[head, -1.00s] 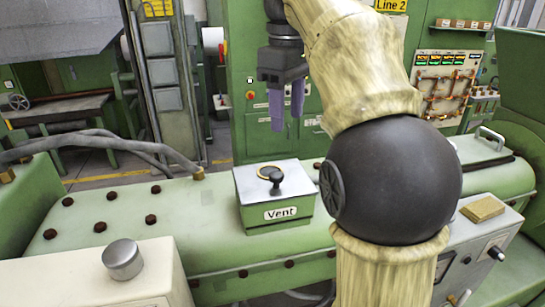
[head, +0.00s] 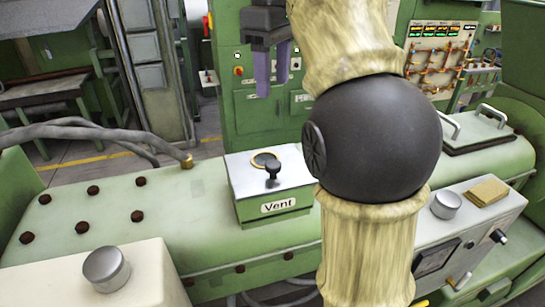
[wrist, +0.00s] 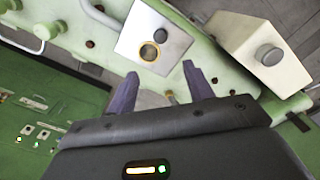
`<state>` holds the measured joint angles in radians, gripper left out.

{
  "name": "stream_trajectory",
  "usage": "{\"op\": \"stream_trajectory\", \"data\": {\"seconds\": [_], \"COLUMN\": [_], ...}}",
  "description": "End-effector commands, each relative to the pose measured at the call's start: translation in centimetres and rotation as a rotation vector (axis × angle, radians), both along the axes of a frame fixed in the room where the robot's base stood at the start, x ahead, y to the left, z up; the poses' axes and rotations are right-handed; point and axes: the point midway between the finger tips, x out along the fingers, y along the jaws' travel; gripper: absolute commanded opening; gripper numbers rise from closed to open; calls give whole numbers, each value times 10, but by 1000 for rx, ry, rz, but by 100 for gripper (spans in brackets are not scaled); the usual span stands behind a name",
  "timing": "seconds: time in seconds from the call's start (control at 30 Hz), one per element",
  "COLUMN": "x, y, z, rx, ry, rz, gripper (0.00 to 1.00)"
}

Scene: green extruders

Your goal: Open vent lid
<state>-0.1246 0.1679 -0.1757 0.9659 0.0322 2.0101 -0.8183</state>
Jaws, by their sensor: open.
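The vent box (head: 272,208) is green with a "Vent" label on its front and stands on the green extruder barrel. Its grey metal lid (head: 240,175) lies flat and shut on top, with a black knob (head: 272,172) and a brass ring behind the knob. My gripper (head: 272,92) has purple fingers pointing down. It is open and empty, above and behind the vent box in the head view. In the wrist view the lid (wrist: 172,42) shows ahead of the spread fingers (wrist: 158,82), apart from them.
My arm hides the barrel right of the vent. A second lid with handles (head: 478,130) is at the right. A cream box with a round knob (head: 106,268) is at the front left. Hoses (head: 90,130) lie at the back left. Bolts (head: 137,216) stud the barrel.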

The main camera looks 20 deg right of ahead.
Motion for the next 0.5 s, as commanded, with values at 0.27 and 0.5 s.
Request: {"op": "stream_trajectory", "data": {"seconds": [0.27, 0.5], "x": [0, 0], "y": [0, 1], "z": [-29, -54], "rx": [0, 0], "ry": [0, 0], "rz": [1, 3], "gripper": [52, 52]}}
